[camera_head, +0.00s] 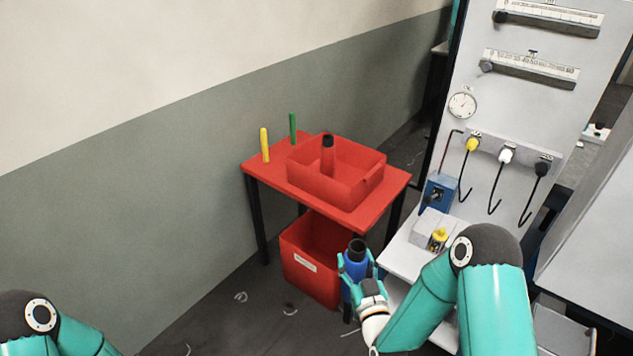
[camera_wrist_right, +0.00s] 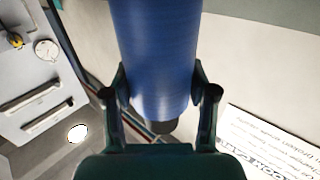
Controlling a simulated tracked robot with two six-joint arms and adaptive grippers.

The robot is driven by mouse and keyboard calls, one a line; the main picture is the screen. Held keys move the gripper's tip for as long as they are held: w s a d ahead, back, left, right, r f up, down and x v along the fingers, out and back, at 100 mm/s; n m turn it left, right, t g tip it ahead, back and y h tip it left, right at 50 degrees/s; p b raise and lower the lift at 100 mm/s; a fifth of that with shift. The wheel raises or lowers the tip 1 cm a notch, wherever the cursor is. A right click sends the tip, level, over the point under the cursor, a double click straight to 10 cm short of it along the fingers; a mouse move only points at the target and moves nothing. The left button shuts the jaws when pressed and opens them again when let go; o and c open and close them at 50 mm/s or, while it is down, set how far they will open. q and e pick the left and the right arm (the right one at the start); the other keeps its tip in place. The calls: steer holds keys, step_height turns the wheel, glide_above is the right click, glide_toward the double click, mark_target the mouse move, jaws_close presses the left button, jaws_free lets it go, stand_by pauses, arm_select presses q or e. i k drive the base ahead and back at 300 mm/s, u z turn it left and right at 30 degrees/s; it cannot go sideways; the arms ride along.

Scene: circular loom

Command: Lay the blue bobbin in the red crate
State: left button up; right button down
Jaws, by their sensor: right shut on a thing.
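The blue bobbin (camera_head: 356,267) has a dark end on top and is roughly upright in the head view. My right gripper (camera_head: 357,261) is shut on it, in front of the lower red box. In the right wrist view the blue bobbin (camera_wrist_right: 155,50) fills the space between the fingers of my right gripper (camera_wrist_right: 160,95). A red crate (camera_head: 323,187) sits on the red table, up and left of my right gripper. A red bobbin (camera_head: 327,157) with a dark top stands in it. My left arm shows at the lower left, but its gripper is out of view.
The red table (camera_head: 270,181) carries a yellow peg (camera_head: 264,144) and a green peg (camera_head: 292,128). A larger red box (camera_head: 308,277) with a white label is under it. The grey machine (camera_head: 510,110), with hooks and a blue box (camera_head: 437,192), stands at the right.

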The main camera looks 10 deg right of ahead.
mark_target(348, 177)
steer(key=u, duration=0.05)
steer(key=i, duration=1)
